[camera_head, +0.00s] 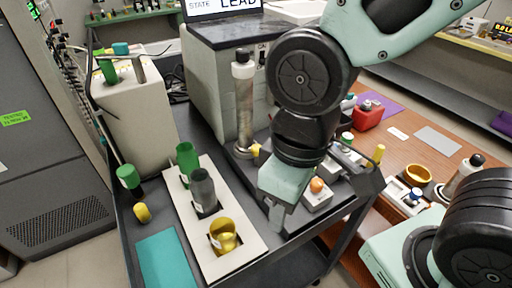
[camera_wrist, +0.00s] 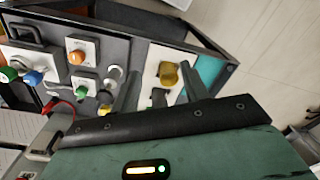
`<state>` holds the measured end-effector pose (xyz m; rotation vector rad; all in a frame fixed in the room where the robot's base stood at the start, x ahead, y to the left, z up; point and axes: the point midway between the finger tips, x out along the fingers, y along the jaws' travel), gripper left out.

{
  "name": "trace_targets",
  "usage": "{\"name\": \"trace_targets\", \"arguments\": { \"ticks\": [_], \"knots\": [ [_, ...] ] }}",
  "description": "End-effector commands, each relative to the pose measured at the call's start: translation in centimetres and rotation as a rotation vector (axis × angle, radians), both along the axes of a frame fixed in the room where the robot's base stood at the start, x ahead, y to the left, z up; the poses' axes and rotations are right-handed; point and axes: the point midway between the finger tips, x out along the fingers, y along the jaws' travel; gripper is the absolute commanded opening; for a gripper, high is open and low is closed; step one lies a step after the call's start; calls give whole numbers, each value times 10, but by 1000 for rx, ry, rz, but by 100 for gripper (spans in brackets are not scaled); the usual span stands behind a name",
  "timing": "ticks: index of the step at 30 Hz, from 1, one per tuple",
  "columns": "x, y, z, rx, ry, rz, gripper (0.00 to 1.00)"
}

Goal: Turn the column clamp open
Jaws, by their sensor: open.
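The column (camera_head: 244,105) is a tall clear tube with a black and white cap, standing upright on the dark cart in the head view. A small yellow piece (camera_head: 256,150) sits at its lower right side; I take it to be the clamp, but cannot tell its turn. A yellow piece also shows in the wrist view (camera_wrist: 104,110), partly hidden by my gripper. My gripper (camera_head: 276,216) is to the right of and nearer than the column, pointing down over the cart, apart from the clamp. In the wrist view its two fingers (camera_wrist: 160,85) are spread with nothing held.
A white rack (camera_head: 245,262) holds a green cup (camera_head: 187,160), a grey cup (camera_head: 203,188) and a gold cup (camera_head: 223,236). An orange knob box (camera_head: 317,192) is right of my gripper. A teal mat (camera_head: 165,258) lies front left. A grey machine (camera_head: 212,88) stands behind the column.

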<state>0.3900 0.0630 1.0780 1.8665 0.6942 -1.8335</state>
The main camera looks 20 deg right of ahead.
Motion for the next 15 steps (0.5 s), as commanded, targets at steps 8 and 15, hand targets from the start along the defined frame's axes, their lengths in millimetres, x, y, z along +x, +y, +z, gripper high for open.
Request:
{"name": "trace_targets", "arguments": {
  "ticks": [8,15],
  "knots": [
    [0,0,0,0,0,0,51],
    [19,7,0,18,32,-135,51]
  ]
}}
